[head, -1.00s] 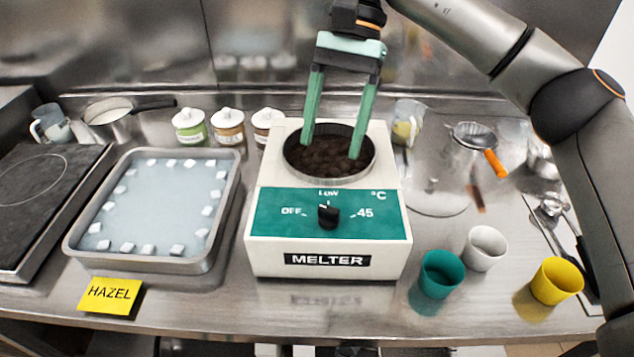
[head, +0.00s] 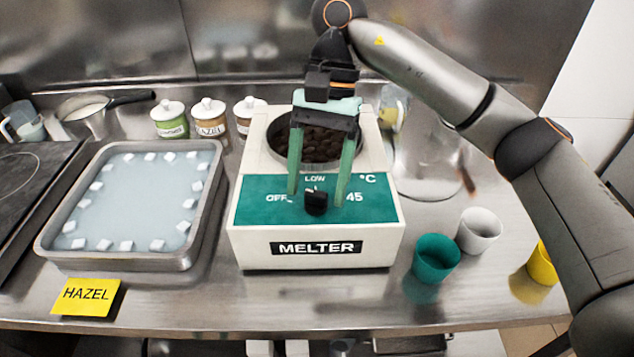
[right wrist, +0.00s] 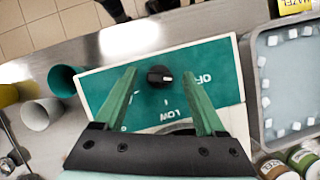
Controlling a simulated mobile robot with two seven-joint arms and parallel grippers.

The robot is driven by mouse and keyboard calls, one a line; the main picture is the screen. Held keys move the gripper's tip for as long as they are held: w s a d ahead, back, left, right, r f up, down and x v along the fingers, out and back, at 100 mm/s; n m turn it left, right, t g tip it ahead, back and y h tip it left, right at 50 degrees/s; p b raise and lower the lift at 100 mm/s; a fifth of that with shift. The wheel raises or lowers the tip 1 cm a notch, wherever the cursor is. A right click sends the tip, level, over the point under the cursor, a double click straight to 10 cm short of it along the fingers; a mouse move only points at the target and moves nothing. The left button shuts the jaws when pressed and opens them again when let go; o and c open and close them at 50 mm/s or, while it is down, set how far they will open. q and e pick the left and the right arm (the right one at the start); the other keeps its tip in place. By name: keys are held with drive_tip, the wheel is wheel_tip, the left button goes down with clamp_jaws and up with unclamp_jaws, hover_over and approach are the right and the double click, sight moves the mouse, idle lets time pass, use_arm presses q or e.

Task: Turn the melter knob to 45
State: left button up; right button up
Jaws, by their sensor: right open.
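The white melter (head: 240,240) stands mid-counter with a green front panel and a round pot of dark pieces on top. Its black knob (head: 316,203) sits between OFF at the left and 45 at the right, with LOW above it. The knob also shows in the right wrist view (right wrist: 160,76). My right gripper (head: 314,200) is open, with its two green fingers on either side of the knob in the picture. In the right wrist view the fingers are apart with the knob beyond and between them; I see no contact. My left gripper is not in view.
A metal tray (head: 47,240) of ice-like cubes stands left of the melter, with a yellow HAZEL card (head: 86,297) in front. Green (head: 437,258), white (head: 480,231) and yellow (head: 541,266) cups stand at the right. Lidded jars (head: 209,118) stand behind.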

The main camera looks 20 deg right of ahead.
drive_tip(key=shift+s+f, duration=0.1)
drive_tip(key=shift+f, duration=0.1)
clamp_jaws()
idle(0.6)
